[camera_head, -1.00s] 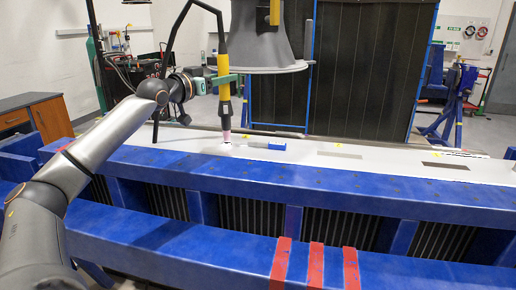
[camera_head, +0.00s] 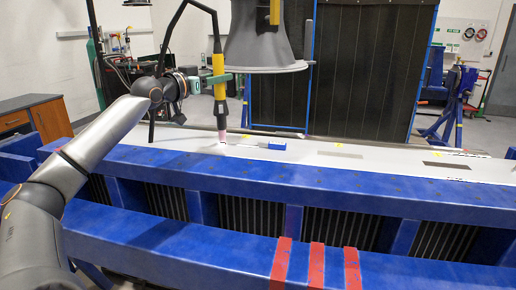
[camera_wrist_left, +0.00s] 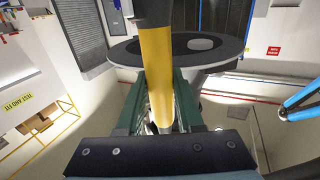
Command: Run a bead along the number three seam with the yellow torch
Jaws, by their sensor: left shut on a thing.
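My left gripper (camera_head: 221,77) is shut on the yellow torch (camera_head: 219,63), with its green fingers around the yellow body. The torch stands nearly upright, its pale pink nozzle (camera_head: 223,136) pointing down at the white plate (camera_head: 300,155). The nozzle tip is at or just above the plate; I cannot tell if it touches. In the left wrist view the yellow torch body (camera_wrist_left: 157,75) runs between the fingers (camera_wrist_left: 158,105). Small yellow tags lie along the plate, but I cannot read a number that marks the third seam. My right gripper is out of view.
A blue-and-white marker-like object (camera_head: 274,144) lies on the plate right of the nozzle. A grey extraction hood (camera_head: 262,40) hangs close to the torch's right. A blue frame (camera_head: 300,190) with three red stripes on its front beam carries the plate. A dark screen (camera_head: 370,70) stands behind.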

